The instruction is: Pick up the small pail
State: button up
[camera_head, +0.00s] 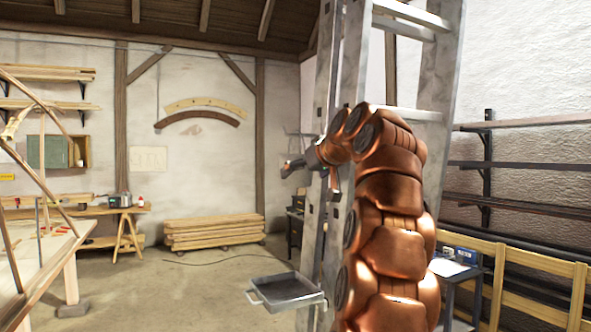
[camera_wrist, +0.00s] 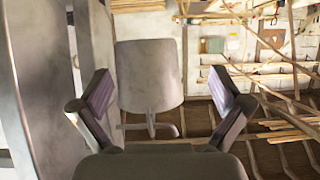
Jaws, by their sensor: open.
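My gripper (camera_head: 293,166) reaches left past the metal ladder (camera_head: 435,75) in the head view. In the wrist view, which is upside down, my gripper (camera_wrist: 161,82) is open, with one finger on each side. A plain grey, pail-like body (camera_wrist: 148,72) shows between the fingers, with a thin T-shaped bar or handle at its lower picture edge. I take it for the small pail. It lies ahead of the palm, and I see no finger touching it. I cannot make out the pail in the head view.
A shallow grey tray (camera_head: 287,288) sticks out left from the ladder, below my gripper. Ladder metal (camera_wrist: 40,80) stands close on the left of the wrist view. A board stack (camera_head: 213,232) lies by the back wall. The floor (camera_head: 190,285) before it is mostly clear.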

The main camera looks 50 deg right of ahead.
aim_at(298, 177)
jog(key=shift+s+d+r, duration=0.35)
jog(key=shift+d+r, duration=0.2)
jog(key=shift+d, duration=0.15)
jog(key=shift+w+d, duration=0.1)
jog(key=shift+w, duration=0.15)
jog(key=shift+p+x, duration=1.65)
jog(key=shift+x, duration=1.9)
jog(key=shift+s+d, duration=0.1)
jog(key=shift+c, duration=0.4)
jog(key=c, duration=0.8)
jog(key=shift+r, duration=0.1)
jog(key=shift+r, duration=1.6)
